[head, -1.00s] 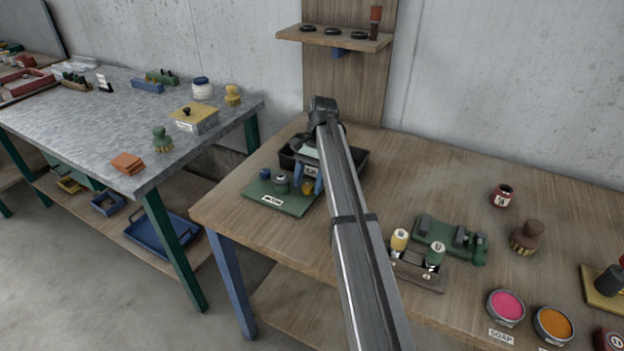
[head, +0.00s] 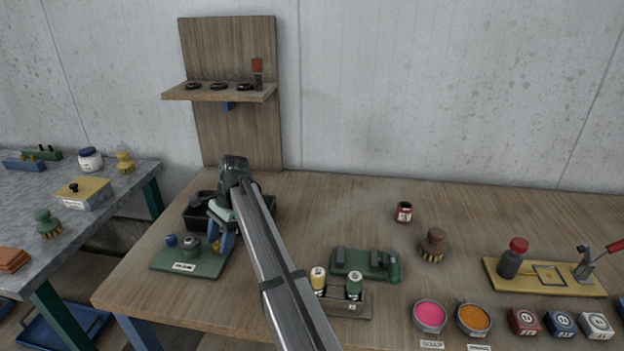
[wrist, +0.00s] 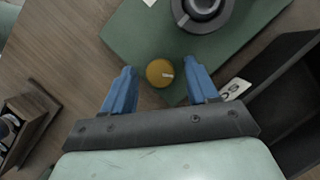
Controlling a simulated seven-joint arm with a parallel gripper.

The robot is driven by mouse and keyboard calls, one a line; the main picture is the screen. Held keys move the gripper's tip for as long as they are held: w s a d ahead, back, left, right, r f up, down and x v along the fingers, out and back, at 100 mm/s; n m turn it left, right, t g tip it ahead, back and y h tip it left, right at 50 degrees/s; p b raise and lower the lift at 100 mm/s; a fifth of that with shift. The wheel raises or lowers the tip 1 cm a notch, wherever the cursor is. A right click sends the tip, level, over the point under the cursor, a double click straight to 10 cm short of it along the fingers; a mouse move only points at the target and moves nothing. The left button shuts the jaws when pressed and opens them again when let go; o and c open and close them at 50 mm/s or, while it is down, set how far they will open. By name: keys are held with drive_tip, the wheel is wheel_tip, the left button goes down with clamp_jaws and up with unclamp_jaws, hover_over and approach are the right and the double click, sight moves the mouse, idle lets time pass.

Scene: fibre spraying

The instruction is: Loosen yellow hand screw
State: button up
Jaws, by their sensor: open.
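The yellow hand screw (wrist: 160,73) is a round knob with a pale index mark on its top, near the edge of the green base plate (wrist: 138,38). In the wrist view it sits between the blue fingertips of my gripper (wrist: 160,82), which is open with a gap on both sides of the knob. In the head view my gripper (head: 222,228) is over the right part of the green plate (head: 165,262), and only a bit of the yellow screw (head: 216,246) shows behind a finger. A grey round part (wrist: 203,10) stands on the plate beside the screw.
A black tray (head: 200,215) lies behind and right of the plate; its wall (wrist: 270,75) is close to my right finger in the wrist view. A blue knob (head: 171,240) stands on the plate. A wooden holder (head: 345,302) with two small bottles is further right.

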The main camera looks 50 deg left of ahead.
drive_tip(key=d+v, duration=0.1)
drive_tip(key=v, duration=1.3)
drive_tip(key=w+d+f+m+t+y, duration=0.1)
drive_tip(key=w+y, duration=0.1)
drive_tip(key=w, duration=0.9)
drive_tip(key=w+d+f+m+t+y, duration=0.1)
drive_tip(key=w+m+y, duration=0.1)
drive_tip(key=w, duration=1)
drive_tip(key=shift+w+d+f, duration=0.35)
drive_tip(key=shift+d+f, duration=0.05)
wheel_tip(320, 180, up, 3)
drive_tip(key=t+h, duration=0.2)
drive_tip(key=h, duration=0.1)
hover_over(219, 244)
wheel_tip(219, 244, down, 13)
drive_tip(key=shift+a+f, duration=0.1)
drive_tip(key=shift+f, duration=0.05)
